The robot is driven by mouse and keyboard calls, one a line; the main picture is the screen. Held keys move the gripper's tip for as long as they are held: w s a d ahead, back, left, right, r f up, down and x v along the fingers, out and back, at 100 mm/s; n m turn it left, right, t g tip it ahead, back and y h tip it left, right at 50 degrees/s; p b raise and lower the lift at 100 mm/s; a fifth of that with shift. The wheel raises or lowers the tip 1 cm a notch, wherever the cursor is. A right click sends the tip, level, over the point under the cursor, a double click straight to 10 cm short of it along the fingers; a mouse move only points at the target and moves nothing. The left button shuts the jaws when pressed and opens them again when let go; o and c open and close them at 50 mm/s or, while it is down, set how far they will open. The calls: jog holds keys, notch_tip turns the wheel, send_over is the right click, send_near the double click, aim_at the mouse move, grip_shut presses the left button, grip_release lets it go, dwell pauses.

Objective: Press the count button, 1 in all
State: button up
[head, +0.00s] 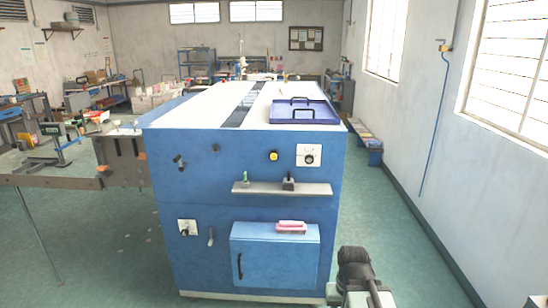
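A blue cabinet-like machine (215,235) stands in the middle of the head view, its front face toward me. A round yellow button (273,156) sits on the upper front face, just left of a white plate with a dark round knob (309,156). No label is readable, so I cannot tell for sure that the yellow one is the count button. Part of my arm shows low at the bottom right, in front of the machine and apart from the button. My gripper's fingers do not show.
A grey ledge (255,188) juts out below the button, with a small green item (245,177) and a dark item (289,182) on it. Below is a blue box (262,255) with a pink item (291,227) on top. Open floor (415,255) lies to the right.

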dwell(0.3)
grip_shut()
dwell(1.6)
